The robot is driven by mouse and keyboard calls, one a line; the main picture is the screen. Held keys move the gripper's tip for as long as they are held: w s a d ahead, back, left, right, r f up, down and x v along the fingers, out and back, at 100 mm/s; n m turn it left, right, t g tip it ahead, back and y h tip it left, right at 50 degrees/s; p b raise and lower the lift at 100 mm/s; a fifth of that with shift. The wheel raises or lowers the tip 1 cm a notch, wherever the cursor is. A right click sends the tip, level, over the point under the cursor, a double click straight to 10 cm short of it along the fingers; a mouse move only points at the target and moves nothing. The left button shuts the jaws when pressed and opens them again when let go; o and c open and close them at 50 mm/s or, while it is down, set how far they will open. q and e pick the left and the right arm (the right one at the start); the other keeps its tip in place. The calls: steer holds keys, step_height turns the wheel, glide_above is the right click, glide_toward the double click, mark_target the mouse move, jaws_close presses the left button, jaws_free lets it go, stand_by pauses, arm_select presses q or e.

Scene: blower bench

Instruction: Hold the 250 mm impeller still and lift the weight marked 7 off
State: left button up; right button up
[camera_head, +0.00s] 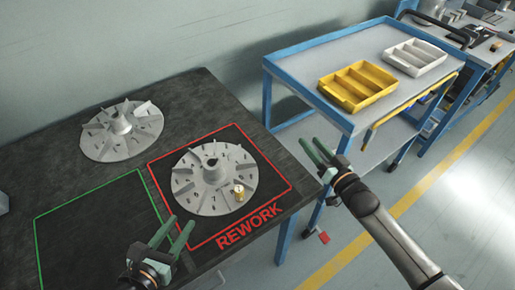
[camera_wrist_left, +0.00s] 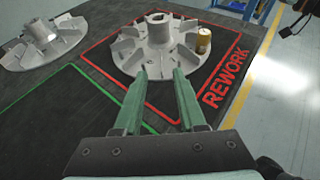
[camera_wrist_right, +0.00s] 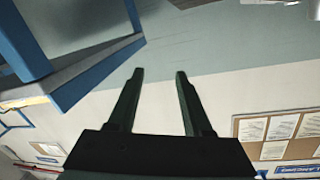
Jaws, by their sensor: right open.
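A grey bladed impeller (camera_head: 207,177) lies flat inside the red REWORK outline; in the left wrist view it (camera_wrist_left: 128,47) is just beyond my fingertips. A small brass weight (camera_head: 239,190) stands near its rim, at the right; it also shows in the left wrist view (camera_wrist_left: 203,41). Its marking is not legible. A second impeller (camera_head: 107,143) lies at the back left; no size can be read on either. My left gripper (camera_head: 181,220) is open and empty at the near edge of the REWORK impeller. My right gripper (camera_head: 311,141) is open and empty, right of the table and away from the weight.
The dark table (camera_head: 190,104) carries a green outline (camera_head: 90,205), empty inside, left of the REWORK area. A blue trolley (camera_head: 300,70) at the right bears a yellow divided tray (camera_head: 343,101) and a white one (camera_head: 398,68). Floor separates table and trolley.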

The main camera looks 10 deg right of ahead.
mark_target(213, 169)
steer(key=w+a+r+n+y, duration=0.2)
steer(key=a+r+n+y, duration=0.55)
steer(key=a+r, duration=0.4)
steer(key=s+a+r+n+g+y, duration=0.2)
steer(key=s+a+n+g+y, duration=0.15)
steer(key=a+n+g, duration=0.4)
steer(key=s+a+r+n+g+y, duration=0.2)
steer(key=s+a+n+g, duration=0.2)
steer(key=a+n+g, duration=0.3)
arm_select(q)
steer(key=x, duration=1.2)
steer(key=shift+w+f, duration=0.15)
steer(key=shift+w, duration=0.1)
arm_select(e)
steer(key=d+f+n+g+h, duration=0.1)
steer(key=d+f+g+h, duration=0.3)
steer(key=d+f+h, duration=0.3)
steer(key=d+h, duration=0.2)
steer(key=h, duration=0.3)
steer(key=shift+d+n+g, duration=0.2)
steer(key=shift+n+g, duration=0.15)
steer(key=shift+n, duration=0.05)
